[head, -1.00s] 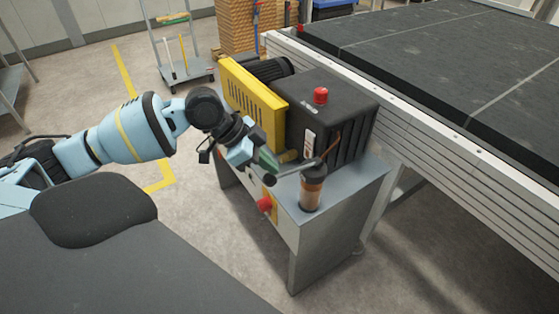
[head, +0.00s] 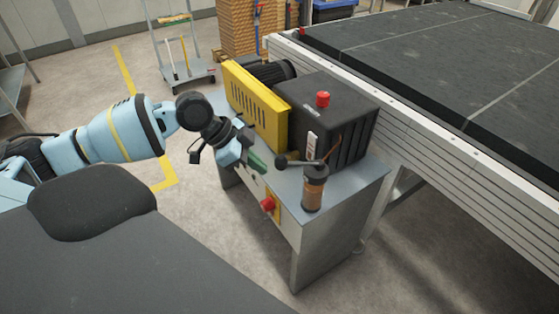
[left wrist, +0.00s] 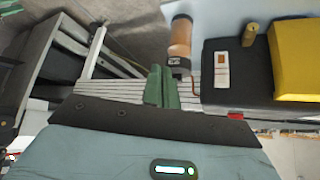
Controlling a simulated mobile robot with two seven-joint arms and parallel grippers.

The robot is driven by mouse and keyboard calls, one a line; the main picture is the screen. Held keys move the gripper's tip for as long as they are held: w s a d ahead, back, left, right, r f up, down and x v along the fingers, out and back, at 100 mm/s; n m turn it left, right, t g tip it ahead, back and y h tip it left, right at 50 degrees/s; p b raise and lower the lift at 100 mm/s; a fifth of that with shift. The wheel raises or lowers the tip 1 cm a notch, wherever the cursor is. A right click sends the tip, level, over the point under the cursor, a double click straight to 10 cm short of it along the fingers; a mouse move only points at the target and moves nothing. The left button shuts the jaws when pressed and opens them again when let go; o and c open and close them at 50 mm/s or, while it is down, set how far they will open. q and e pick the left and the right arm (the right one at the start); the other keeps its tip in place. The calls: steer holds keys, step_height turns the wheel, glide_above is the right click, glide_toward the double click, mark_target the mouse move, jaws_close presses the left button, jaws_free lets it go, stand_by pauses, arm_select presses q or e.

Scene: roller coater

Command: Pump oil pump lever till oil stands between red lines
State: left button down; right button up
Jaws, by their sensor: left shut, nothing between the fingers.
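The oil pump (head: 314,190) is an upright cylinder with orange-brown contents and a dark cap, at the front of the grey cabinet top. Its lever (head: 298,162) points left from the cap and ends in a black knob (head: 281,161). A narrow white gauge (head: 311,146) is on the black housing; in the left wrist view the gauge (left wrist: 222,70) has reddish marks, but the oil level is too small to read. My left gripper (head: 258,163), with green fingertips, is shut and empty, just left of the knob and apart from it. The left wrist view shows its fingers (left wrist: 161,88) near the pump. My right gripper is out of view.
The black housing (head: 345,125) carries a red button (head: 323,99). A yellow guard (head: 258,108) stands behind the gripper. A red knob (head: 268,204) is on the cabinet front (head: 310,245). A long conveyor-like bed (head: 430,70) runs along the right.

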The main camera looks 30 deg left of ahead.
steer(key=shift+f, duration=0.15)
arm_select(q)
steer(key=v, duration=0.7)
steer(key=shift+s+a+r, duration=0.15)
steer(key=shift+a+r, duration=0.05)
steer(key=shift+r, duration=0.05)
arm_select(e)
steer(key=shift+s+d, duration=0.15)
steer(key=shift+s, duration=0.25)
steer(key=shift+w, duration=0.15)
